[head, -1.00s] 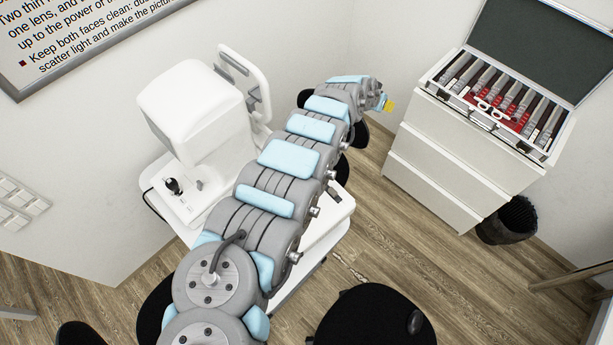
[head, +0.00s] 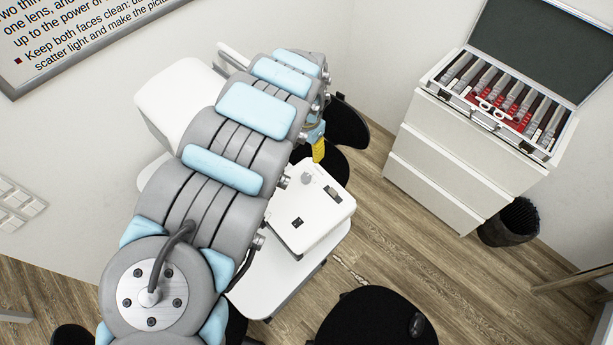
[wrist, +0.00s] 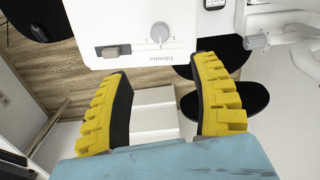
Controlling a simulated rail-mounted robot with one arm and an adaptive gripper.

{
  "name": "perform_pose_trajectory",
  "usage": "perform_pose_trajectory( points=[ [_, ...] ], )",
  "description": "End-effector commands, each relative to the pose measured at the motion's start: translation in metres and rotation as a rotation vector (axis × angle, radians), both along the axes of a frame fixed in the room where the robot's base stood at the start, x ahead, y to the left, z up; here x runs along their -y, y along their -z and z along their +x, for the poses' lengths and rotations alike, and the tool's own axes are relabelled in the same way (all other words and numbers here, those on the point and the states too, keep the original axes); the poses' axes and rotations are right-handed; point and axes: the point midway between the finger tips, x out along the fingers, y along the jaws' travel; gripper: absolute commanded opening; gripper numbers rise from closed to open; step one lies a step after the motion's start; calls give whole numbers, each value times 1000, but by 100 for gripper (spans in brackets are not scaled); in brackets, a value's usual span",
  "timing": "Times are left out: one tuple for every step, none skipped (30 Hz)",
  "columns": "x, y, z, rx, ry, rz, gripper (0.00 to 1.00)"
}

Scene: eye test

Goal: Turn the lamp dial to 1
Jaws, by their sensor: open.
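In the head view the dial (head: 306,179) stands on the white box (head: 318,222), which rests on a white table. My gripper (wrist: 163,70) is open and empty, its two yellow fingers pointing toward the box. The dial lies just beyond the fingertips, between their lines, apart from them.
A white instrument (head: 180,100) stands behind my arm. Black stools (head: 375,320) stand near the table. An open lens case (head: 548,157) sits on a white drawer cabinet (head: 445,175) at right, with a black bin (head: 510,225) beside it. Floor between table and cabinet is clear.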

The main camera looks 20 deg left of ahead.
Motion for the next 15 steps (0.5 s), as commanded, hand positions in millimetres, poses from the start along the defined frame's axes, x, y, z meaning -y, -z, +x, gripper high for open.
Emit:
perform_pose_trajectory(
  points=[
    [3, 12, -1, -4, 3, -3, 62],
    [2, 13, -1, -3, 2, -2, 62],
    [1, 16, 0, -1, 1, -3, 62],
    [1, 18, 0, -1, 1, -2, 62],
    [1, 21, 0, -1, 1, -2, 62],
    [1, 26, 0, -1, 1, -3, 62],
    [1, 29, 0, -1, 1, -3, 62],
    [2, 32, -1, -2, 2, -3, 62],
    [2, 37, -1, -1, 2, -3, 62],
    [2, 40, -1, -1, 2, -3, 62],
    [2, 42, 0, 0, 3, -2, 62],
    [2, 45, 1, 1, 3, -2, 62],
    [2, 48, 1, 3, 2, -2, 62],
    [2, 51, 1, 4, 2, -2, 62],
    [2, 55, 1, 4, 2, -2, 62]
  ],
)
